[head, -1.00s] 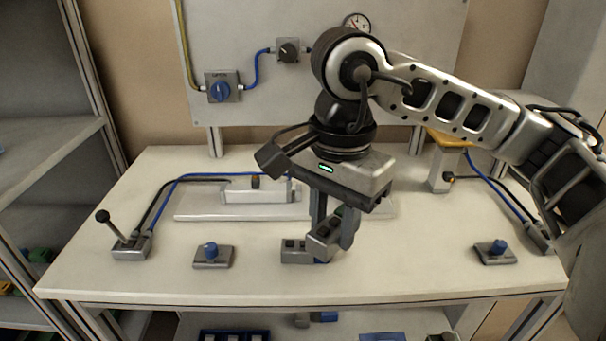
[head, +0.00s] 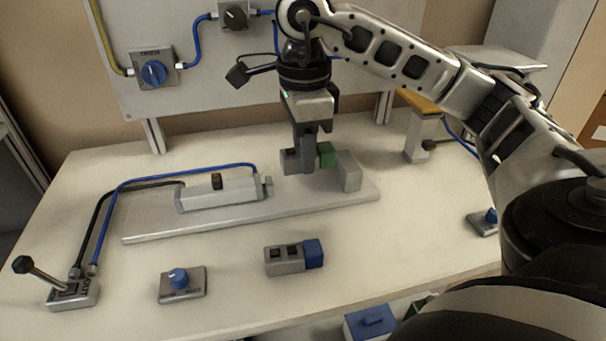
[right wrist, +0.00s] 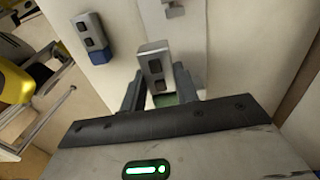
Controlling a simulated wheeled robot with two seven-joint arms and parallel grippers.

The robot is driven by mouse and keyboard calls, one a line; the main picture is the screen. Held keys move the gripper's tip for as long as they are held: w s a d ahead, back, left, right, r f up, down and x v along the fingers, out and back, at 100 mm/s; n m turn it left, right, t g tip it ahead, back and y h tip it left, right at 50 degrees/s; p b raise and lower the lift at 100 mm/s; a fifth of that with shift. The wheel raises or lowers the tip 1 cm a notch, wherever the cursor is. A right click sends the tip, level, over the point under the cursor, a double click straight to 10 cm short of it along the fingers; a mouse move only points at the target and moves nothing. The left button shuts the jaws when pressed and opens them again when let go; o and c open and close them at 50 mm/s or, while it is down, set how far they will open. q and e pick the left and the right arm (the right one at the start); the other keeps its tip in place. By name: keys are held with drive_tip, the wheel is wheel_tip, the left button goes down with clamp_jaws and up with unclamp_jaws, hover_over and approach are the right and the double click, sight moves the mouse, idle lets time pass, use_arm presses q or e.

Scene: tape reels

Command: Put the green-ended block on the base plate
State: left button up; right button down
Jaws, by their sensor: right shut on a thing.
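My right gripper (head: 306,162) is shut on the green-ended block (head: 290,160), a grey block with a green end (head: 327,155) facing right in the head view. In the right wrist view the same block (right wrist: 154,66) sits between the fingers, its green end (right wrist: 165,100) towards the palm. The base plate (head: 300,203) is a pale flat slab on the table, and also shows in the right wrist view (right wrist: 190,40). The held block appears over the plate, between a clamp cylinder and an upright grey stop; the gap below is unclear. My left gripper is out of view.
The clamp cylinder (head: 218,195) and grey stop (head: 348,171) stand on the plate. A blue-ended block (head: 285,260) lies in front. A blue-knob box (head: 182,284) and lever box (head: 72,292) stand front left. A yellow-topped post (head: 417,130) stands at right.

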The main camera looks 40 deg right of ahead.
sight(304, 188)
drive_tip(key=w+d+f, duration=0.2)
drive_tip(key=f, duration=0.1)
drive_tip(key=shift+w+f, duration=0.1)
drive_tip(key=shift+f, duration=0.05)
drive_tip(key=f, duration=0.3)
drive_tip(key=shift+w+d+f+p, duration=0.15)
drive_tip(key=shift+d+p, duration=0.05)
drive_tip(key=shift+p, duration=0.2)
drive_tip(key=shift+f, duration=0.2)
drive_tip(key=shift+f, duration=0.2)
drive_tip(key=c, duration=1.1)
unclamp_jaws()
drive_tip(key=shift+o, duration=0.2)
drive_tip(key=shift+r, duration=0.1)
wheel_tip(304, 188, up, 12)
drive_tip(key=p, duration=0.1)
drive_tip(key=shift+p, duration=0.35)
